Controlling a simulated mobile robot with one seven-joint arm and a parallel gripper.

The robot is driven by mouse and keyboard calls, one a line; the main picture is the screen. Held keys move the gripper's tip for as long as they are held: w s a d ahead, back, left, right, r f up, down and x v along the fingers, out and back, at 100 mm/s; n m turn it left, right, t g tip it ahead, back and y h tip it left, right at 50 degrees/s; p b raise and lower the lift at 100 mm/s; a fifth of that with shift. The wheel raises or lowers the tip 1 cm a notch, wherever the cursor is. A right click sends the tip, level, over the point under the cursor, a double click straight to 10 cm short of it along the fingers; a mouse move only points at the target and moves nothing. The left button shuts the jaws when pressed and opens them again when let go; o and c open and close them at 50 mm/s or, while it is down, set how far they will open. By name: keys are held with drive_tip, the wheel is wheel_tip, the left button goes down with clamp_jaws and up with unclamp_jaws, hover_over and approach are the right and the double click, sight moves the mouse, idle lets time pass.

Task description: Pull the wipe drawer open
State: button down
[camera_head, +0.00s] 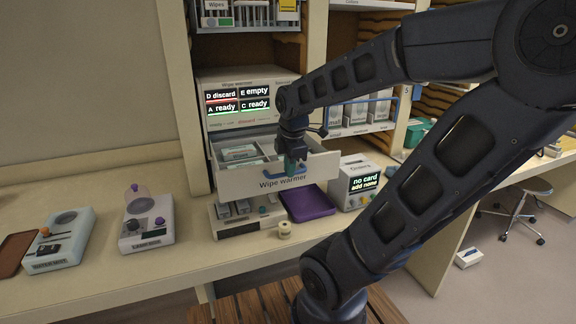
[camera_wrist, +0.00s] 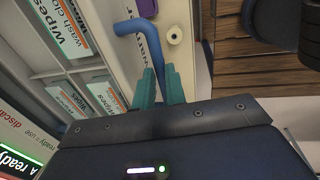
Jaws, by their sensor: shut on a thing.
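The wipe drawer (camera_head: 240,184), a pale drawer lettered "Wipe warmer", stands pulled out from its cabinet in the head view. Packs (camera_head: 240,153) lie inside it. My gripper (camera_head: 292,164) is at the drawer front, its teal fingers pointing down. In the wrist view the fingers of my gripper (camera_wrist: 158,85) are shut around the drawer's blue bar handle (camera_wrist: 128,27). Labelled wipe packs (camera_wrist: 62,25) show in the compartments beside it. How far the drawer runs on its rails is partly hidden by my arm.
The warmer's display (camera_head: 238,100) reads "A ready", "C ready", "D discard" and "E empty". Two devices (camera_head: 146,222) (camera_head: 60,240) stand on the counter at left.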

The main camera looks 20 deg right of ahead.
drive_tip(key=shift+w+r, duration=0.1)
drive_tip(key=c, duration=1.5)
unclamp_jaws()
drive_tip(key=shift+o, duration=0.2)
wheel_tip(320, 180, up, 10)
drive_tip(key=s, duration=0.2)
drive_tip(key=shift+r, duration=0.25)
